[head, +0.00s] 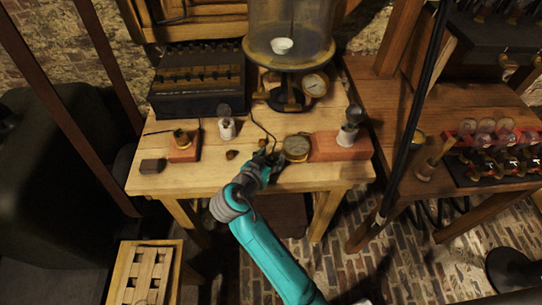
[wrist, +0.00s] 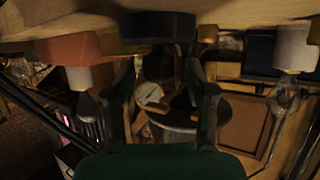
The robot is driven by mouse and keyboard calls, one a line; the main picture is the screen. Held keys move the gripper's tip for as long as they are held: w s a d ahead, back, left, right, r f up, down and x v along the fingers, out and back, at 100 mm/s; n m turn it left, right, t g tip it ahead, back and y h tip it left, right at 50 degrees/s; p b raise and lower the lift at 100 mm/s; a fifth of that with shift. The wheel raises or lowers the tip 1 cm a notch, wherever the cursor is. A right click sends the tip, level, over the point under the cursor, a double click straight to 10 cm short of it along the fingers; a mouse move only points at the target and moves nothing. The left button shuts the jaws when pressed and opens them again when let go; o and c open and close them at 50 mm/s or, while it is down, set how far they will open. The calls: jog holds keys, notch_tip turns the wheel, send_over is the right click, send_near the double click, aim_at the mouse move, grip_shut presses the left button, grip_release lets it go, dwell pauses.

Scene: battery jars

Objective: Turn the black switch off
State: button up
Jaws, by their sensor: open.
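I cannot single out a black switch with certainty. A small dark block (head: 153,166) lies at the left front of the wooden table (head: 205,187). My gripper (head: 268,160) is at the table's front edge, just left of a round brass-faced gauge (head: 296,148). In the wrist view my gripper (wrist: 160,68) is open, with its fingers apart and nothing clearly held. A dark round body (wrist: 158,27) stands just beyond the fingertips. I cannot tell whether they touch it.
A red block (head: 340,148) with a jar is right of the gauge. A white jar (head: 227,128) and small brass piece (head: 232,155) are to the left. A glass bell (head: 290,32) stands behind. A black pole (head: 410,130) rises at the right.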

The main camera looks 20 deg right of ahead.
jog(key=shift+w+d+f, duration=0.15)
jog(key=shift+w+d, duration=0.05)
jog(key=shift+d, duration=0.05)
grip_shut()
jog(key=shift+n+t+y, duration=0.3)
jog(key=shift+d+n+t+y, duration=0.1)
jog(key=shift+n+t+y, duration=0.5)
jog(key=shift+n+y, duration=0.3)
jog(key=shift+n+t+y, duration=0.9)
jog(key=shift+n+y, duration=0.8)
